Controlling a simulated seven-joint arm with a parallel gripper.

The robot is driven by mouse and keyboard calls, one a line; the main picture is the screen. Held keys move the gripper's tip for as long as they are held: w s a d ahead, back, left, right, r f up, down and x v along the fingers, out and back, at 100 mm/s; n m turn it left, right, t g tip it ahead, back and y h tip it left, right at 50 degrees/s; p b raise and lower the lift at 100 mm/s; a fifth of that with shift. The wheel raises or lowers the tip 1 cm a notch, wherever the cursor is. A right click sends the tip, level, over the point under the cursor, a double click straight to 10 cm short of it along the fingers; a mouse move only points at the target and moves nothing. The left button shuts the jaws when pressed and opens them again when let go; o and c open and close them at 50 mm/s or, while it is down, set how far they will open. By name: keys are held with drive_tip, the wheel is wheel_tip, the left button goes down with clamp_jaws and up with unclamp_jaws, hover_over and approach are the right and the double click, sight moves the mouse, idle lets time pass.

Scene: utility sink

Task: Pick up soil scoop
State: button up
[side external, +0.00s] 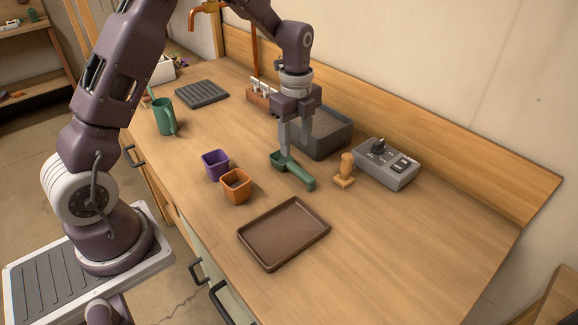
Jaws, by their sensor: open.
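The soil scoop (301,177) is green and lies on the wooden counter, its handle pointing toward the lower right. My gripper (295,150) points down with its fingers apart, right above and at the scoop. One finger comes down by the scoop's bowl end and the other is on its far side. I cannot tell whether the fingers touch the scoop. Part of the bowl is hidden by the near finger.
A grey bin of soil (325,145) stands close behind my gripper. A wooden tamper (345,170) and a grey control box (386,164) are to the right. Purple (215,165) and orange (236,187) pots stand left, a brown tray (284,233) in front. The counter's right side is clear.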

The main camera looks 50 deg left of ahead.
sight(294, 166)
drive_tip(key=f, duration=0.7)
drive_tip(key=shift+w+a+f, duration=0.2)
drive_tip(key=shift+a+f, duration=0.05)
drive_tip(key=shift+a, duration=0.1)
clamp_jaws()
